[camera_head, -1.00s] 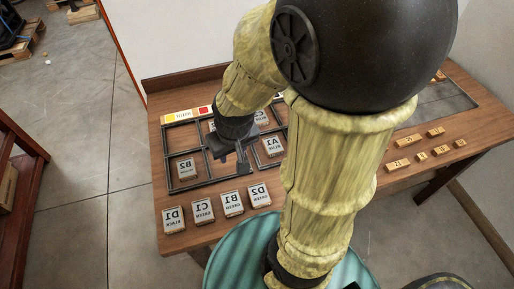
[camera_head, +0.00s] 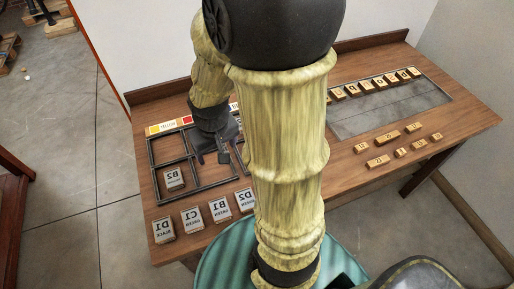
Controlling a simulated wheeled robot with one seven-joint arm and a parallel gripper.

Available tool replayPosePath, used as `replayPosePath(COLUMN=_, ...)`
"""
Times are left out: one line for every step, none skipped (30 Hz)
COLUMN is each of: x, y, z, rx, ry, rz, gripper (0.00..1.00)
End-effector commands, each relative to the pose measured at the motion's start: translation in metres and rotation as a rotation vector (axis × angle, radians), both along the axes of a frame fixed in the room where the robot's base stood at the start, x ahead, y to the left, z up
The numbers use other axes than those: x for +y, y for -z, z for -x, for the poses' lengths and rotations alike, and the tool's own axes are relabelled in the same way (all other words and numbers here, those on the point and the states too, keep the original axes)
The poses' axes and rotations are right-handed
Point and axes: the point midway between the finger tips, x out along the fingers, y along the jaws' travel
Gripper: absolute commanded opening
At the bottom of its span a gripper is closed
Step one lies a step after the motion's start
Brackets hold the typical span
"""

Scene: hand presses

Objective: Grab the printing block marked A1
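My gripper (camera_head: 221,154) hangs over the grid tray, its dark fingers pointing down and apart, with no block clearly seen between them. The grid tray (camera_head: 187,191) is a dark frame with compartments on the wooden table. Block A1 cannot be made out now; my arm covers the right part of the tray, where A1 lay a second ago. Block B2 (camera_head: 174,179) lies in the tray's front left compartment. What lies directly under my gripper is partly hidden.
Blocks D1 (camera_head: 163,230), C1 (camera_head: 191,219), B1 (camera_head: 219,210) and D2 (camera_head: 245,199) lie in a row in front of the tray. Small wooden pieces (camera_head: 378,161) lie on the table (camera_head: 458,112) at right. A dark recessed panel (camera_head: 385,112) holds a row of letter blocks.

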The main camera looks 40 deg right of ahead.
Motion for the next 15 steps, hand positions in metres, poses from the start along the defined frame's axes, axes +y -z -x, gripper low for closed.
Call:
replayPosePath(x=-0.015, y=-0.008, z=-0.007, rx=0.021, ry=0.025, rz=0.002, gripper=0.76)
replayPosePath(x=-0.022, y=-0.009, z=-0.010, rx=0.034, ry=0.033, rz=0.003, gripper=0.76)
replayPosePath(x=-0.033, y=-0.010, z=-0.014, rx=0.050, ry=0.046, rz=0.004, gripper=0.76)
replayPosePath(x=-0.041, y=-0.011, z=-0.017, rx=0.059, ry=0.055, rz=0.004, gripper=0.76)
replayPosePath(x=-0.049, y=-0.011, z=-0.020, rx=0.071, ry=0.065, rz=0.003, gripper=0.76)
replayPosePath(x=-0.060, y=-0.012, z=-0.023, rx=0.086, ry=0.076, rz=0.000, gripper=0.76)
replayPosePath(x=-0.069, y=-0.012, z=-0.026, rx=0.094, ry=0.086, rz=-0.003, gripper=0.76)
replayPosePath(x=-0.077, y=-0.013, z=-0.028, rx=0.104, ry=0.096, rz=-0.006, gripper=0.76)
replayPosePath(x=-0.089, y=-0.013, z=-0.030, rx=0.115, ry=0.111, rz=-0.011, gripper=0.76)
replayPosePath(x=-0.098, y=-0.013, z=-0.031, rx=0.122, ry=0.122, rz=-0.016, gripper=0.76)
replayPosePath(x=-0.107, y=-0.013, z=-0.033, rx=0.129, ry=0.132, rz=-0.021, gripper=0.76)
replayPosePath(x=-0.118, y=-0.013, z=-0.034, rx=0.137, ry=0.147, rz=-0.028, gripper=0.76)
replayPosePath(x=-0.126, y=-0.013, z=-0.034, rx=0.143, ry=0.155, rz=-0.032, gripper=0.76)
replayPosePath(x=-0.133, y=-0.013, z=-0.035, rx=0.146, ry=0.164, rz=-0.038, gripper=0.76)
replayPosePath(x=-0.142, y=-0.013, z=-0.035, rx=0.150, ry=0.173, rz=-0.043, gripper=0.76)
